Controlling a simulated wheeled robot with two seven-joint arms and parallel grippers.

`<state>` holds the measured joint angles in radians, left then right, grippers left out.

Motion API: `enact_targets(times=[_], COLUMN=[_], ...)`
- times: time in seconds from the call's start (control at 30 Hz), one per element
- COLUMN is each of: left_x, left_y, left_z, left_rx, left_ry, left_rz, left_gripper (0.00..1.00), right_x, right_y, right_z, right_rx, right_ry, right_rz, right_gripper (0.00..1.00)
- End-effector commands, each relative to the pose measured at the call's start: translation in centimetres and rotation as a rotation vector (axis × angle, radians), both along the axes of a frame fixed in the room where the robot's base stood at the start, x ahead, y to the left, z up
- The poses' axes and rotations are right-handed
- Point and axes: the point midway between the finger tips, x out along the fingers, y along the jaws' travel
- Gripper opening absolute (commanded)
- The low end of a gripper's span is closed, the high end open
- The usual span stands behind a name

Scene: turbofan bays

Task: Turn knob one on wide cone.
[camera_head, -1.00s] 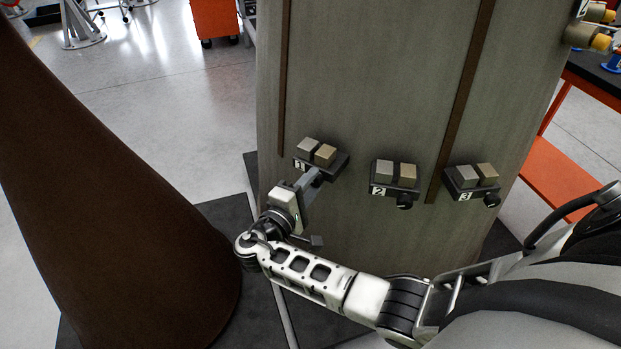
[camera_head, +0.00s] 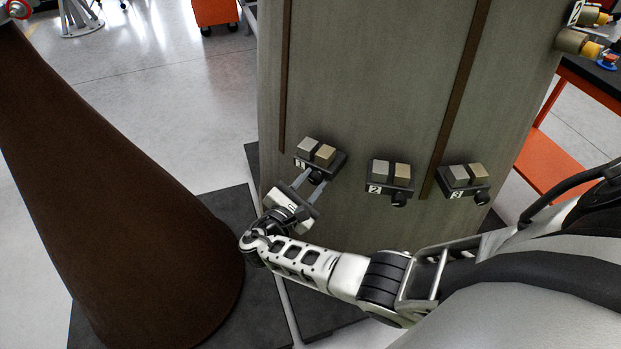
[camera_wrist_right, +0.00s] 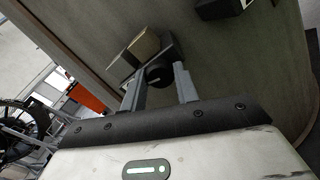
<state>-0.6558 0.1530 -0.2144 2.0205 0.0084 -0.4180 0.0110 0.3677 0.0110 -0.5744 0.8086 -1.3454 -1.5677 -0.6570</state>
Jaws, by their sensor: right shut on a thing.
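The wide cone (camera_head: 375,75) is the big grey-brown tapered body in the middle of the head view. Box 1 (camera_head: 333,163) is on its left side, with a grey and a tan block on top and a round black knob one (camera_head: 317,177) below. In the right wrist view, knob one (camera_wrist_right: 158,75) sits between the two fingers. My right gripper (camera_head: 309,183) is shut on it, one finger on each side; its fingers also show in the right wrist view (camera_wrist_right: 159,88). The knob's rotation angle cannot be read. My left gripper is out of view.
Box 2 (camera_head: 391,184) and box 3 (camera_head: 464,187), each with its own black knob, sit to the right on the same cone. A dark brown cone (camera_head: 110,200) stands close on the left. An orange-framed table (camera_head: 560,150) is at the right.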

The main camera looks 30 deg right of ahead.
Motion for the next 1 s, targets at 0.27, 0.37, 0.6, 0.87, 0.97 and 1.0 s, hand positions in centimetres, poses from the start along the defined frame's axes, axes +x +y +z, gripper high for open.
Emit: enact_targets(times=[0.27,0.37,0.6,0.87,0.97,1.0], left_x=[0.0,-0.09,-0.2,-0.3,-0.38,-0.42], left_y=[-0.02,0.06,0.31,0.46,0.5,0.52], left_z=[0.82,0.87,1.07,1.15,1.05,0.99], left_rx=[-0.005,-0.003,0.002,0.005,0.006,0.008], left_ry=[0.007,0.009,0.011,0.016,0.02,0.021], left_rz=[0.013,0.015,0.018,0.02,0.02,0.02], left_gripper=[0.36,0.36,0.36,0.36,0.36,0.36], right_x=[0.0,0.02,-0.03,-0.07,-0.1,-0.1], right_y=[0.12,0.14,0.13,0.11,0.1,0.11], right_z=[0.15,0.15,0.04,-0.05,-0.1,-0.11], right_rx=[-0.112,-0.151,-0.232,-0.288,-0.3,-0.304], right_ry=[0.239,0.321,0.492,0.611,0.639,0.647], right_rz=[0.003,0.003,0.003,0.003,0.003,0.003], right_gripper=[0.07,0.07,0.07,0.07,0.07,0.07])
